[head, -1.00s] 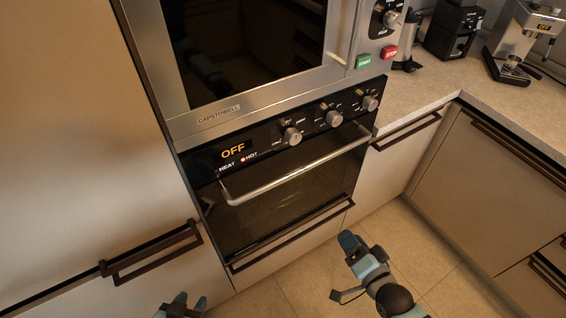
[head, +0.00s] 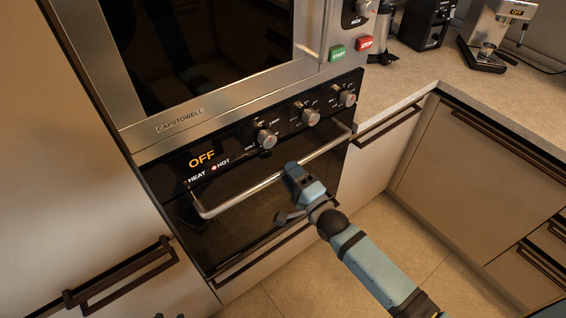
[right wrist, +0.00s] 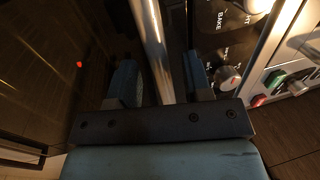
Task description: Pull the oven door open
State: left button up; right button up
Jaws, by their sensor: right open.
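The oven door (head: 235,225) is dark glass and looks shut. Its silver bar handle (head: 238,196) runs across the top of the door, under the black control panel. My right gripper (head: 291,170) is at the handle, right of its middle. In the right wrist view, the open fingers of my right gripper (right wrist: 161,78) stand on either side of the handle (right wrist: 153,35), which passes between them. I cannot tell whether either finger touches it. Only a dark sliver at the bottom edge of the head view may be my left gripper; its jaws cannot be made out.
Knobs (head: 311,117) and an OFF display (head: 202,159) are just above the handle. A microwave (head: 190,110) sits above the oven. A drawer handle (head: 250,262) runs below the door. The counter (head: 400,90) and cabinets (head: 470,170) stand at the right, with clear floor between.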

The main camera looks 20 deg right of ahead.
jog(key=x, duration=0.3)
jog(key=shift+w+a, duration=0.1)
jog(key=shift+w, duration=0.1)
